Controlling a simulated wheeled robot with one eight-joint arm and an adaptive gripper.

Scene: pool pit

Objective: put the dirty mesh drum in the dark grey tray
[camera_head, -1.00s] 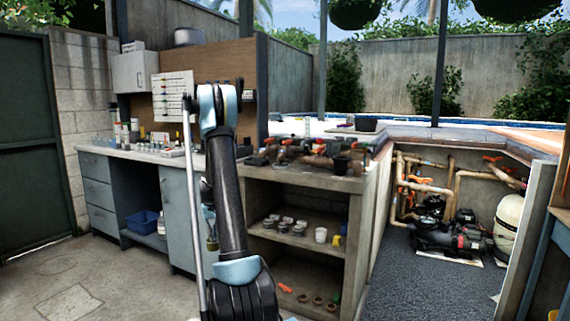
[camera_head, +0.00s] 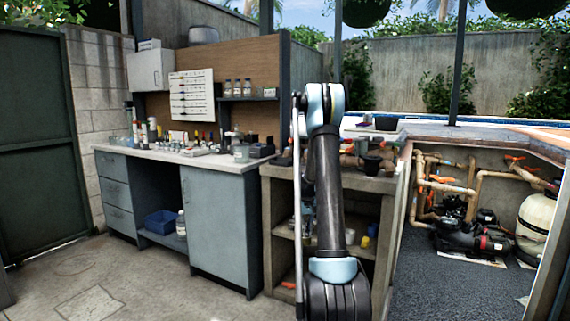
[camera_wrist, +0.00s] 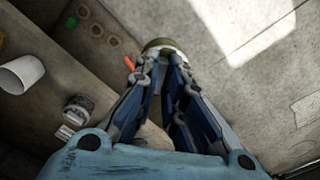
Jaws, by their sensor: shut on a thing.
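My gripper (camera_wrist: 165,68) points down in the wrist view, its two blue-lined fingers closing in on a round olive thing with a pale rim (camera_wrist: 164,46). This appears to be the dirty mesh drum; only part of it shows, and its mesh cannot be made out. It is held beside the open shelves, with floor on the right. In the head view my arm hides the gripper and the drum. A dark tray-like container (camera_head: 386,123), likely the dark grey tray, stands on the ledge behind the concrete bench. Its inside does not show.
The concrete bench (camera_head: 385,183) carries pipe fittings and a black pot (camera_head: 372,163). Its shelves hold a white cup (camera_wrist: 21,74), grey jars (camera_wrist: 77,110) and several rings (camera_wrist: 97,30). A blue-grey cabinet (camera_head: 222,230) stands left. The pump pit lies right; floor in front is open.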

